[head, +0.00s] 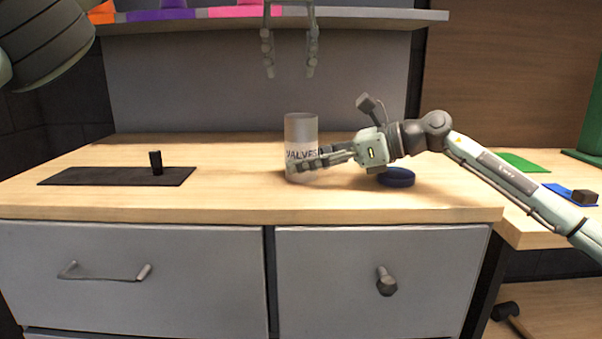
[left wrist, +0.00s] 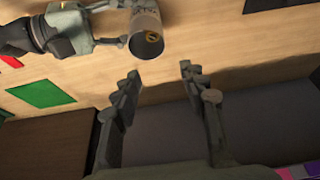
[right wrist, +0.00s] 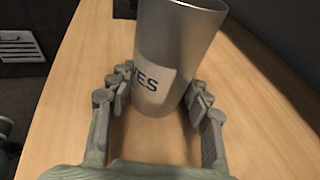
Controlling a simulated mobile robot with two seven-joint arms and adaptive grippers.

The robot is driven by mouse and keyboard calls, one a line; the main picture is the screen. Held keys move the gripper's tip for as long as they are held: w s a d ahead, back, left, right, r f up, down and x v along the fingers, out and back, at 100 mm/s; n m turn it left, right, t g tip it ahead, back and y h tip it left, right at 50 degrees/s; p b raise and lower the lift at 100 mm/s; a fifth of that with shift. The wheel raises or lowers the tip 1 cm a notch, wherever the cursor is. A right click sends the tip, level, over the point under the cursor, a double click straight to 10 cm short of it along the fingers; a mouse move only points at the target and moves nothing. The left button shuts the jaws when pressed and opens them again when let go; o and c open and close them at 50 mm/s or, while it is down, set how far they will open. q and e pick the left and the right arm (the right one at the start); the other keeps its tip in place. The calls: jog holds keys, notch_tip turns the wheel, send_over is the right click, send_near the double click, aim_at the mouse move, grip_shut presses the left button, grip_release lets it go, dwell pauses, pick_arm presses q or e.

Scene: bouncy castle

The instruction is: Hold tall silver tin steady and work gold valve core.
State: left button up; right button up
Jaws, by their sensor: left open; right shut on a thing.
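The tall silver tin (head: 301,130) stands upright on the wooden worktop, with a "VALVES" label on its lower side. My right gripper (head: 307,164) is shut around the tin's lower part. In the right wrist view the fingers (right wrist: 157,92) press on both sides of the tin (right wrist: 180,40). My left gripper (head: 290,73) hangs open and empty above and slightly behind the tin, pointing down. In the left wrist view its fingertips (left wrist: 160,72) are apart from the tin (left wrist: 146,22). A small gold piece, apparently the valve core (left wrist: 152,38), shows inside the tin's dark mouth.
A black mat (head: 80,176) with a short black post (head: 155,162) lies at the left. A dark blue disc (head: 397,178) lies under my right wrist. A shelf (head: 385,16) with coloured pieces crosses the back, near my left gripper. The worktop between mat and tin is clear.

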pick_arm(q)
jog(key=v, duration=0.7)
dwell(0.5)
pick_arm(e)
jog(key=o, duration=0.9)
jog(key=shift+o, duration=0.2)
